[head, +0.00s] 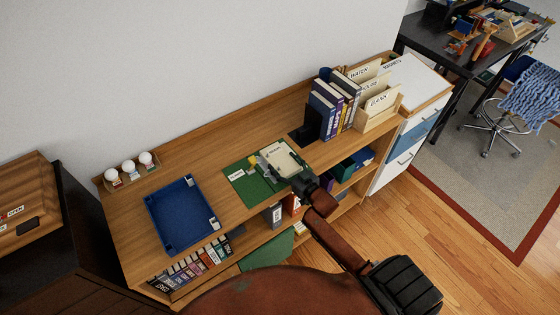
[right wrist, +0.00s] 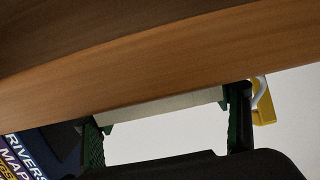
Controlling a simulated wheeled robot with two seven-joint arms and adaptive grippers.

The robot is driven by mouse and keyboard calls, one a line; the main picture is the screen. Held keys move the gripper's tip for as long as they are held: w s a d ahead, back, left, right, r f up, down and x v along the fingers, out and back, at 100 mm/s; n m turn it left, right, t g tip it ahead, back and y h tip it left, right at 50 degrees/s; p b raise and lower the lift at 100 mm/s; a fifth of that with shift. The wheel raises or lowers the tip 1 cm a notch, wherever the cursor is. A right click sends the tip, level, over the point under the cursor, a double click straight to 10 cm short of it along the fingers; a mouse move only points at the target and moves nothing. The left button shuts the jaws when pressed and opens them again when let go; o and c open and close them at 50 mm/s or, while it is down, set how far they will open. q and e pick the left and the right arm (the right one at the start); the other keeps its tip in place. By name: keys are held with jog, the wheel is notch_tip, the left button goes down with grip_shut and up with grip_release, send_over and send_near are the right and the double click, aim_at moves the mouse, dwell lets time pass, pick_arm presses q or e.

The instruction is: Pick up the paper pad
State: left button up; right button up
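The paper pad (head: 284,160) is a cream block with a small label. It is at the right end of a green mat (head: 240,187) on the wooden shelf top. My right gripper (head: 279,166) is down at the pad. In the right wrist view, the pad's pale edge (right wrist: 165,108) lies between the two widely spread fingers of the right gripper (right wrist: 166,133). I cannot see clearly whether the fingertips touch the pad. My left gripper is not in view.
A blue tray (head: 183,243) sits left of the mat. A small yellow object (head: 252,160) is close beside the pad and shows in the right wrist view (right wrist: 263,105). Books (head: 322,112) and a labelled file holder (head: 380,106) stand to the right. White balls (head: 128,166) stand at the left.

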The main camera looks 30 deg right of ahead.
jog(key=c, duration=0.8)
jog(key=shift+r, duration=0.15)
